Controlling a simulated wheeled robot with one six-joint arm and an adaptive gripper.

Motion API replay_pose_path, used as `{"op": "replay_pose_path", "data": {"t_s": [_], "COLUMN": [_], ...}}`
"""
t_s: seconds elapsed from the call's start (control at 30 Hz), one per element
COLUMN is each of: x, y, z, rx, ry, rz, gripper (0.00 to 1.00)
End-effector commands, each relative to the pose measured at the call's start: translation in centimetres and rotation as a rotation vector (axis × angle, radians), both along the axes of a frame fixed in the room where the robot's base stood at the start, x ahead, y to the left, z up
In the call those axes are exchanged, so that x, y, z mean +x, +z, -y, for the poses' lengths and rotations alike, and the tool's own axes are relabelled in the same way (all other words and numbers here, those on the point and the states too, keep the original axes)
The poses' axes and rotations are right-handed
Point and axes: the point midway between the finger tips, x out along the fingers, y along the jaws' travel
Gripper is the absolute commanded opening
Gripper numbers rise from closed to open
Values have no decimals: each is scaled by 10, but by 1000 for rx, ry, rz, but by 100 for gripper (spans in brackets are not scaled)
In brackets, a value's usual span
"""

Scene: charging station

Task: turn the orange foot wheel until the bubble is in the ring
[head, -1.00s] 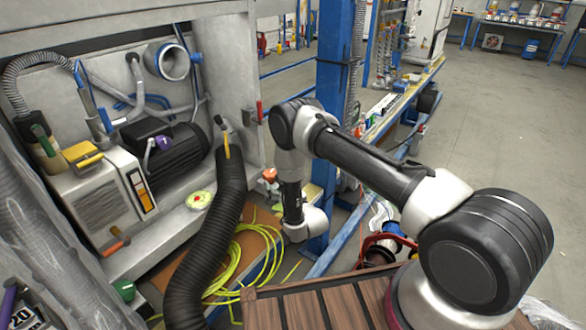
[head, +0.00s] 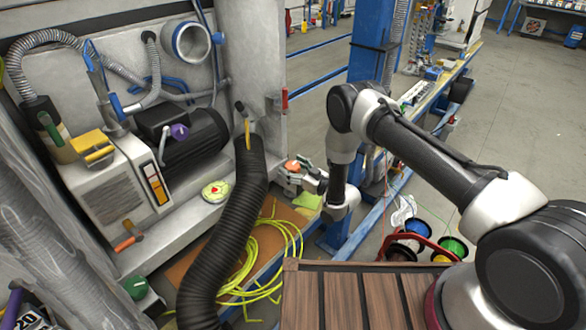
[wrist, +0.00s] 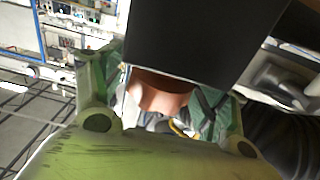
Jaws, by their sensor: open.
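The orange foot wheel (head: 292,166) is small in the head view, right of the black corrugated hose. In the wrist view the orange wheel (wrist: 160,92) shows between the two fingers, partly hidden by a dark block above it. My gripper (head: 295,178) is at the wheel in the head view; in the wrist view my gripper (wrist: 155,112) is open, with a green-padded finger on either side. I cannot tell whether the fingers touch the wheel. A round yellow-green dial with a red mark (head: 216,191), perhaps the level, lies on the machine ledge; its bubble is too small to make out.
The black hose (head: 228,235) stands close left of my gripper. Yellow cable (head: 262,255) lies coiled below. A blue post (head: 372,45) rises behind my arm. A pump with a purple knob (head: 180,131) and a green knob (head: 138,287) are farther left.

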Motion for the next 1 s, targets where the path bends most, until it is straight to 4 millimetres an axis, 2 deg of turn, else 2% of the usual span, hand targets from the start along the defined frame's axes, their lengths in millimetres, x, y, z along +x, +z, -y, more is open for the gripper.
{"op": "replay_pose_path", "data": {"t_s": [0.23, 0.27, 0.5, 0.77, 1.0], "x": [1, 1, 1, 1, 0], "y": [0, 0, 0, 0, 0], "z": [-1, -1, -1, -1, -3], "rx": [0, 0, 0, 0, -1], "ry": [-1, -1, -1, -19, -127], "rz": [0, 0, 0, 0, 1], "gripper": [74, 70, 28, 28, 28]}}
